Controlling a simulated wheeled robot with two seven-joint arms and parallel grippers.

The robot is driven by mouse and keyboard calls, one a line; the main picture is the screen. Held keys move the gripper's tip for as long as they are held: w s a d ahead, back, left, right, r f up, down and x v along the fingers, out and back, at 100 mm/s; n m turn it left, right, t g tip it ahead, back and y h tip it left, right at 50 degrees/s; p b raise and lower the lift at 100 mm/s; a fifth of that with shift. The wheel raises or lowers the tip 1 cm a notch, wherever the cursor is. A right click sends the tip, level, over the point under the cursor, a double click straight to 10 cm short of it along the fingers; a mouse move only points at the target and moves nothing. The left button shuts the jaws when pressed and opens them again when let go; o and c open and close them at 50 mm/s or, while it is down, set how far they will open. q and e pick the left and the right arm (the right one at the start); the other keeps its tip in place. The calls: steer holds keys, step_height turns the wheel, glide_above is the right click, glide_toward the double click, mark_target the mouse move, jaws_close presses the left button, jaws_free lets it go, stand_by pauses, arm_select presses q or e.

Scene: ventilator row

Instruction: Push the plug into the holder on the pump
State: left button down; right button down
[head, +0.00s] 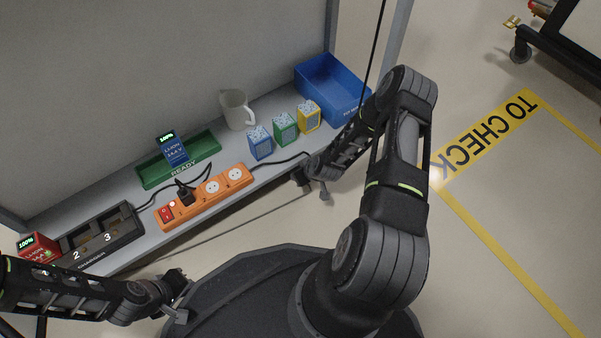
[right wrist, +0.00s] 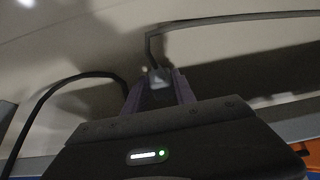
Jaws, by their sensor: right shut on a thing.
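My right gripper (head: 313,187) is low in front of the shelf's front edge in the head view. In the right wrist view its two purple-tinted fingers (right wrist: 159,92) are shut on a small grey plug (right wrist: 158,77). A dark lead (right wrist: 152,45) rises from the plug and bends off to the right. In the head view the plug is too small and dark to make out. I cannot make out the pump or its holder in either view. My left gripper (head: 180,296) is at the lower left, its fingers apart and empty, clear of the shelf.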

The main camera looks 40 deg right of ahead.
steer(key=shift+r+p, duration=1.2)
steer(key=shift+r, duration=0.35)
steer(key=shift+s, duration=0.1)
